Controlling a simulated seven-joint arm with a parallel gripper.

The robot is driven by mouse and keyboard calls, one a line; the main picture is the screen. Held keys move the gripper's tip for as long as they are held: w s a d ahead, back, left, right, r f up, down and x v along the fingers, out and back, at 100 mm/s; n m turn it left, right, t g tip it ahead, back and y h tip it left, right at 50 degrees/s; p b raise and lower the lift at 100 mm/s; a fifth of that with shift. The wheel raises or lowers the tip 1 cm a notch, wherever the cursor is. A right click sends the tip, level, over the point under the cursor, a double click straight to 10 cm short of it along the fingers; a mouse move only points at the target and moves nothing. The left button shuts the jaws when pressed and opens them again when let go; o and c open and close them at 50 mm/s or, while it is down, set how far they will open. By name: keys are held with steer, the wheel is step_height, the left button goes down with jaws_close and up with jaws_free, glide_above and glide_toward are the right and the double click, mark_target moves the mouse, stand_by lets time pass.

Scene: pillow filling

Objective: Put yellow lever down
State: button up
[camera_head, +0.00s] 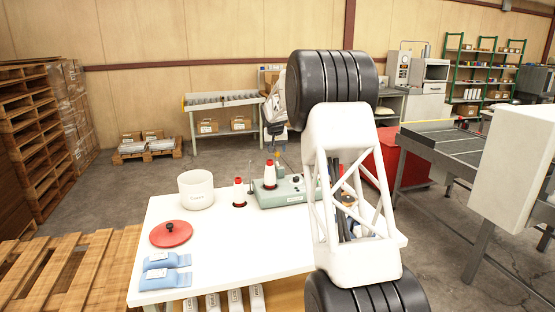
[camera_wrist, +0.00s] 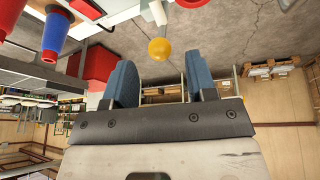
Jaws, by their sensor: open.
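The yellow lever's round knob (camera_wrist: 159,49) shows in the wrist view, just beyond and between my two blue fingertips. My gripper (camera_wrist: 163,78) is open, with nothing between its fingers. In the head view my gripper (camera_head: 275,138) hangs above the back of the grey-green machine (camera_head: 287,196) on the white table, mostly hidden behind my own arm. A small yellow spot, likely the knob (camera_head: 279,149), shows just below it. The lever's lower part is hard to make out.
A white pot (camera_head: 196,190), a red lid (camera_head: 171,233) and blue packets (camera_head: 166,269) are on the left of the table (camera_head: 226,246). A red bin (camera_head: 388,158) stands behind to the right.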

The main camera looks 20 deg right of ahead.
mark_target(277, 163)
steer(key=shift+x, duration=3.2)
steer(key=shift+c, duration=0.3)
jaws_close()
